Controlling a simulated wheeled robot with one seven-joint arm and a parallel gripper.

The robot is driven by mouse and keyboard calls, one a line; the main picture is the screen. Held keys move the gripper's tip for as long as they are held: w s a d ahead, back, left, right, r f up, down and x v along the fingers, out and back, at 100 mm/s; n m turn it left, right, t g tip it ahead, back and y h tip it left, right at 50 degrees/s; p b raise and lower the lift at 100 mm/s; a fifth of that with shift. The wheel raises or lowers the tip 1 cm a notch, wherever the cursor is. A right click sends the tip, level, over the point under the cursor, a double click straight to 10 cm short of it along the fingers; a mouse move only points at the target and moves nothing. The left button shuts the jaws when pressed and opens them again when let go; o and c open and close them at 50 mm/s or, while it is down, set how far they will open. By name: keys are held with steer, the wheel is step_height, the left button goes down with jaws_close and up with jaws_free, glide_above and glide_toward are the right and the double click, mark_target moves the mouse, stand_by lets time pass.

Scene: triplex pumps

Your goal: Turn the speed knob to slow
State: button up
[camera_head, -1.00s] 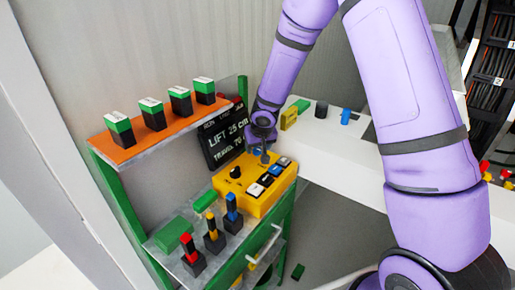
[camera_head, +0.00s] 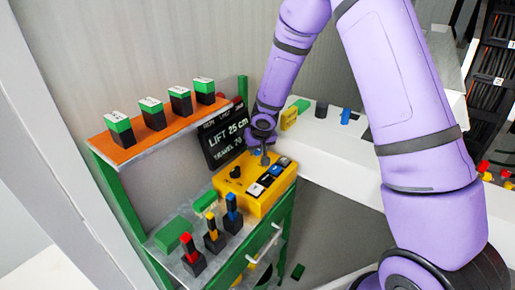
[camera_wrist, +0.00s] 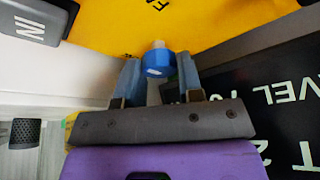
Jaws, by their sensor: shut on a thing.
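The yellow control box (camera_head: 224,187) sits on the green-framed bench. A blue knob (camera_wrist: 158,63) with a white mark on its far side shows in the wrist view, between my two fingers. My gripper (camera_wrist: 159,72) is shut on this blue knob. In the head view my gripper (camera_head: 264,158) is over the back right of the box and mostly hides the knob. A label beside the knob in the wrist view is cut off after its first letters. A black round knob (camera_head: 236,173) stands farther left on the box.
Levers (camera_head: 213,236) stand in front. A dark display (camera_head: 222,140) reading "LIFT 25 cm" stands close behind my gripper. An orange shelf (camera_head: 133,150) holds green-topped black blocks.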

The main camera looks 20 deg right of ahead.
steer(key=n, duration=0.1)
steer(key=n+y, duration=0.1)
steer(key=n, duration=0.2)
steer(key=shift+d+y, duration=0.25)
steer(key=shift+y, duration=0.05)
steer(key=n, duration=0.2)
steer(key=n+g+y, duration=0.1)
steer(key=n, duration=0.1)
steer(key=shift+w+n+y, duration=0.1)
steer(key=shift+n+y, duration=0.2)
steer(key=shift+n, duration=0.1)
steer(key=n, duration=0.2)
steer(key=n+g+y, duration=0.1)
steer(key=n, duration=0.1)
steer(key=shift+w+g, duration=0.1)
steer(key=shift+g, duration=0.2)
steer(key=shift+d+n+g, duration=0.1)
steer(key=shift+n+g, duration=0.8)
steer(key=shift+n, duration=1.5)
steer(key=o, duration=0.9)
